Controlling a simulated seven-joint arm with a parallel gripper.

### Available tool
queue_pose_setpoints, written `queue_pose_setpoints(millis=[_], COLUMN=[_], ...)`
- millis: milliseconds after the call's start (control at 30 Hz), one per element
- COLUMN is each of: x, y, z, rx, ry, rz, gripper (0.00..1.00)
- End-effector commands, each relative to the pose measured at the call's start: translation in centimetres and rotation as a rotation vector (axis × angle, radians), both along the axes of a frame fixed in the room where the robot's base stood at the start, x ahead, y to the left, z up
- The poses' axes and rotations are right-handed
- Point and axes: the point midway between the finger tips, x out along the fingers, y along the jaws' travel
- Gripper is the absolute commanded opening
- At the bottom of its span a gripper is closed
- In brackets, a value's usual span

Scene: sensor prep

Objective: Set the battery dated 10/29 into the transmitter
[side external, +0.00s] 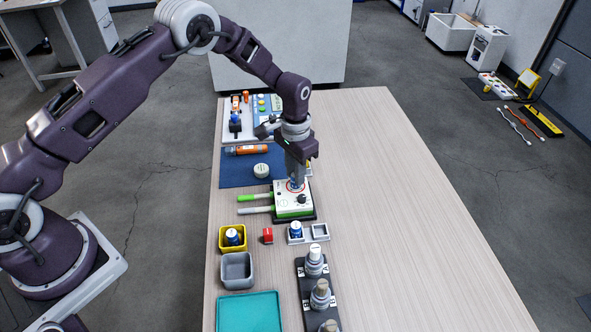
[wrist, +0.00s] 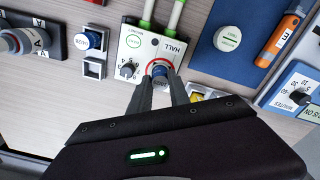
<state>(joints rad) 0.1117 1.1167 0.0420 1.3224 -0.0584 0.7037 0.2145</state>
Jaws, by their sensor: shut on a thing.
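The transmitter, which I take to be the white-topped box (side external: 284,198) with a green base, stands mid-table. In the wrist view its top (wrist: 138,45) reads "HALL" and has a dark knob and a red ring. My gripper (side external: 296,183) points down over it, shut on a blue battery (wrist: 159,70) at the red ring. Another blue battery (side external: 296,229) stands in one cell of a small two-cell tray (side external: 319,231); the other cell is empty. A third similar blue piece (side external: 232,236) is in a yellow bin (side external: 223,246).
Two green-and-white rods (side external: 252,204) extend left from the box. A blue mat (side external: 234,172) holds a white disc and orange tube. The table's right side is clear.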

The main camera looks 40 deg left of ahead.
Motion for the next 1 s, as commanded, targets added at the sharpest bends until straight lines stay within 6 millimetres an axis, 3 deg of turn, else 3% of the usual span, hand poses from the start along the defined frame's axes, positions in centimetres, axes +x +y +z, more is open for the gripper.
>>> queue_pose_setpoints(millis=[467, 500, 600, 800, 900, 1000], x=[0.00, 0.01, 0.00, 0.00, 0.00, 0.00], y=[0.00, 0.00, 0.00, 0.00, 0.00, 0.00], z=[-0.56, -0.56, -0.55, -0.55, -0.56, -0.56], rx=[0.000, 0.000, 0.000, 0.000, 0.000, 0.000], ry=[0.000, 0.000, 0.000, 0.000, 0.000, 0.000], rz=[0.000, 0.000, 0.000, 0.000, 0.000, 0.000], gripper=[0.00, 0.30, 0.48, 0.48, 0.59, 0.59])
